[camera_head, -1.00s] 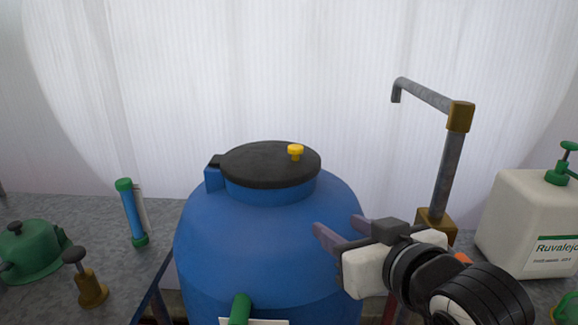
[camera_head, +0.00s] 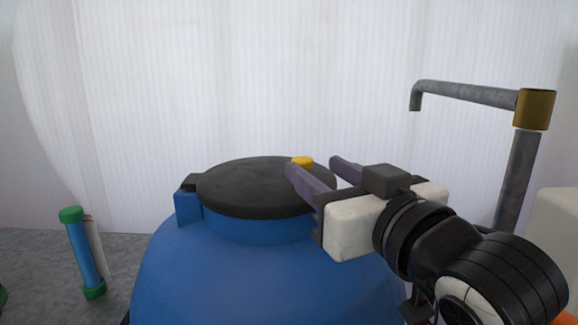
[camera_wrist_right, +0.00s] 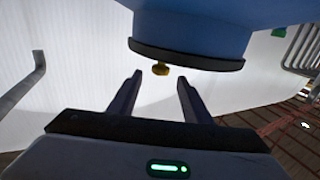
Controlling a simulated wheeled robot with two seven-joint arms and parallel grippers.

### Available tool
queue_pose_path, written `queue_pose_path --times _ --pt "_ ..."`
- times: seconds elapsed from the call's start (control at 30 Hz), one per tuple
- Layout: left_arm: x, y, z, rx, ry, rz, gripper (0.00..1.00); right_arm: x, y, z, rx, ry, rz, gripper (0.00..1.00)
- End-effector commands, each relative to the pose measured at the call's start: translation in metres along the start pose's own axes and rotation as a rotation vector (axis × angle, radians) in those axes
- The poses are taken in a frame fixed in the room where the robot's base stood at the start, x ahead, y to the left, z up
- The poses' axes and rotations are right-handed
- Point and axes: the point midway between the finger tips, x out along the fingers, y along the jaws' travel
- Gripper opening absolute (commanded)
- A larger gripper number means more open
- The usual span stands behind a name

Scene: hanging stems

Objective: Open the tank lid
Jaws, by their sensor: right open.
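The blue tank (camera_head: 240,280) stands in the middle of the head view. Its round black lid (camera_head: 245,187) lies flat and closed on the neck, with a hinge block at the left. A yellow knob (camera_head: 302,161) stands on the lid's right part, partly hidden behind a finger. My right gripper (camera_head: 318,168) is open and empty at the lid's right edge. In the right wrist view the picture is upside down; the knob (camera_wrist_right: 161,69) shows just beyond and between the open fingertips (camera_wrist_right: 160,78), apart from them. My left gripper is not in view.
A grey pipe (camera_head: 465,93) with a brass elbow (camera_head: 535,109) rises at the right, behind my right arm. A blue tube with green caps (camera_head: 84,253) stands at the left. A pale container (camera_head: 555,230) is cut off at the right edge. The space above the lid is clear.

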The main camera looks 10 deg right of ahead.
Motion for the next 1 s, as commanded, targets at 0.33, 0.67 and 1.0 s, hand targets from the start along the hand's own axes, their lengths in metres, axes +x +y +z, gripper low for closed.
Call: queue_pose_path --times 0.33,0.67,1.0 --pt "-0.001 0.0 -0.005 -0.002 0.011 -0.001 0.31 0.052 0.0 0.001 0.001 -0.004 0.002 0.45" --pt "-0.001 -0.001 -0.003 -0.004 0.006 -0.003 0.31 0.096 0.0 0.0 0.0 -0.002 0.001 0.45" --pt "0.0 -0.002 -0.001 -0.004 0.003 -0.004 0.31 0.102 0.0 0.0 0.0 0.0 0.001 0.45"
